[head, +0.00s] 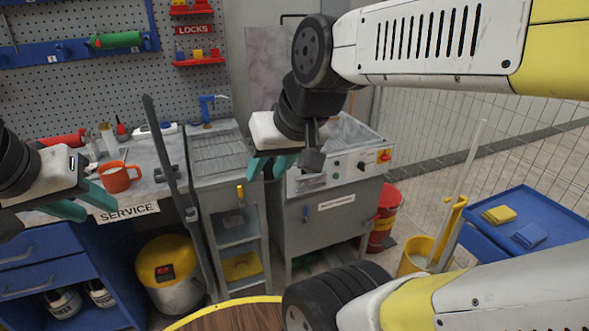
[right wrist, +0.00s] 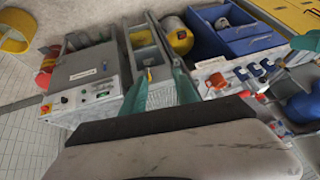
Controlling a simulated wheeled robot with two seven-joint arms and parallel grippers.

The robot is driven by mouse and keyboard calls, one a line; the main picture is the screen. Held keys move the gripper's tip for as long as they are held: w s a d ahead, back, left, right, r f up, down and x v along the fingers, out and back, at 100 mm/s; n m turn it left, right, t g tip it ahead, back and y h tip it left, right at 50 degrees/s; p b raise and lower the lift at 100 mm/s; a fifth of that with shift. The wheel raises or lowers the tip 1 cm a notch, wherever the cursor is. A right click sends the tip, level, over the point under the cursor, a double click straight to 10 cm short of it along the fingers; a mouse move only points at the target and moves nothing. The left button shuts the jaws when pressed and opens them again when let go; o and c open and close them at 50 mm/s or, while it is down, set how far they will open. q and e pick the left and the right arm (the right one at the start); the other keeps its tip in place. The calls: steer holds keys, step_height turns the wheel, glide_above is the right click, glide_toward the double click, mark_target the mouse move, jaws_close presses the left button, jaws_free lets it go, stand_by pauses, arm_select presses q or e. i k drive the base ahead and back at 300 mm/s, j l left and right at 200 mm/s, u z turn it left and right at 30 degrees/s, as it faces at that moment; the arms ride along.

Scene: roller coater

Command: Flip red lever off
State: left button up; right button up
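The roller coater (head: 335,215) is a grey cabinet with a light control panel. Its red lever (head: 384,156) sits on a yellow plate at the panel's right end. The lever is small, and I cannot tell its exact position. It also shows as a small red spot in the right wrist view (right wrist: 45,109). My right gripper (head: 271,172) is open and empty, left of the panel and apart from the lever. Its teal fingers stand apart in the right wrist view (right wrist: 160,90). My left gripper (head: 98,213) is open and empty at the far left, by the orange mug (head: 118,176).
A grey drying rack (head: 222,155) stands left of the coater. A red bin (head: 383,225) and a yellow bucket (head: 416,257) stand to its right, near a blue cart (head: 530,215). A workbench with a SERVICE sign (head: 127,212) is at left.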

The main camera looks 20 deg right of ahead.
mark_target(364, 223)
steer(key=z, duration=1.35)
steer(key=i+j, duration=0.15)
steer(key=i, duration=0.15)
steer(key=i+j, duration=0.2)
steer(key=i, duration=0.15)
